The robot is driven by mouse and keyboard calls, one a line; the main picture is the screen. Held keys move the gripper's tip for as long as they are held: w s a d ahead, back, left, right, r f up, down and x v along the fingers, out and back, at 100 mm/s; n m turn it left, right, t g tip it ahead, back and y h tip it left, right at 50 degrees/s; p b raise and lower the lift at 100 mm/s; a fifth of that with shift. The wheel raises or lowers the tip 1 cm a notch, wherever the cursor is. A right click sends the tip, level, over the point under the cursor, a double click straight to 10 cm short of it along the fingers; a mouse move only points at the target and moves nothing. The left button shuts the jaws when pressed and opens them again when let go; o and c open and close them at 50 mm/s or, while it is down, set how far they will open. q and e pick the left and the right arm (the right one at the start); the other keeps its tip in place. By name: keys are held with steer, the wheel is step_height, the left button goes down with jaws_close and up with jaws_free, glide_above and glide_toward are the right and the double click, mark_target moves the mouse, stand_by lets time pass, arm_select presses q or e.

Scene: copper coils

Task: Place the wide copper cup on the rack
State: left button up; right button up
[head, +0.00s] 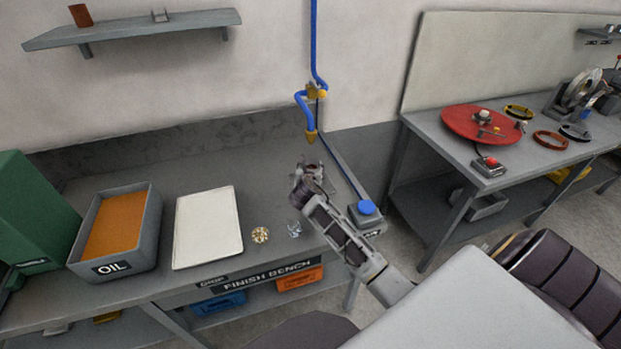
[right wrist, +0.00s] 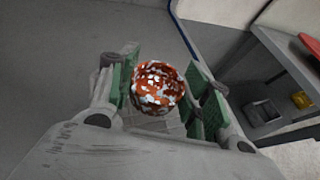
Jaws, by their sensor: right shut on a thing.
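My right gripper (head: 307,190) is above the right part of the finish bench. It is shut on a round copper cup (right wrist: 158,86), which sits between the green finger pads in the right wrist view. The cup is orange-red with pale speckles, and its open mouth faces the camera. In the head view the gripper mostly hides the cup. My left gripper is not in view.
On the bench are a grey OIL bin (head: 148,225), a white pad (head: 207,226), a small gold piece (head: 260,235), a silver piece (head: 294,229) and a blue-button box (head: 379,220). A blue hose (head: 313,60) hangs above the bench. A second table (head: 440,135) stands right.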

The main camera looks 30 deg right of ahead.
steer(key=shift+f, duration=1.85)
steer(key=o, duration=1.3)
steer(key=shift+c, duration=0.2)
steer(key=shift+s+a, duration=0.1)
steer(key=v, duration=1.1)
steer(key=shift+s+a+r, duration=0.2)
steer(key=shift+s+r, duration=0.1)
